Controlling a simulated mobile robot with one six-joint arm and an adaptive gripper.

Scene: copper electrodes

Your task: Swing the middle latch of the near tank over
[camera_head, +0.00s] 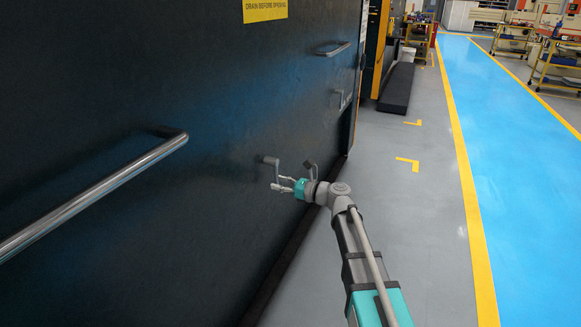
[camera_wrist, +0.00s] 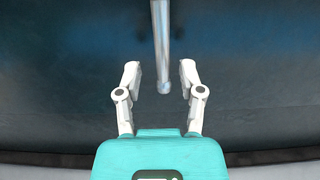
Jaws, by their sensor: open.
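The near tank (camera_head: 130,80) is a large dark wall filling the left of the head view. On its lower side is a small grey crank-shaped latch (camera_head: 270,161), its free end hanging down. In the wrist view the latch (camera_wrist: 161,40) is a pale metal bar coming down from the top edge, its rounded end between my fingers. My gripper (camera_head: 280,182) is at the latch's lower end. In the wrist view my gripper (camera_wrist: 160,76) is open, with a gap visible on both sides of the bar. The latch's pivot is outside the wrist view.
A long rail handle (camera_head: 100,190) sticks out from the tank at left, and a shorter handle (camera_head: 334,50) is farther along. Another latch (camera_head: 341,98) sits beyond. A yellow sign (camera_head: 265,9) is above. Grey floor (camera_head: 430,210) and a blue walkway (camera_head: 510,150) lie clear at right.

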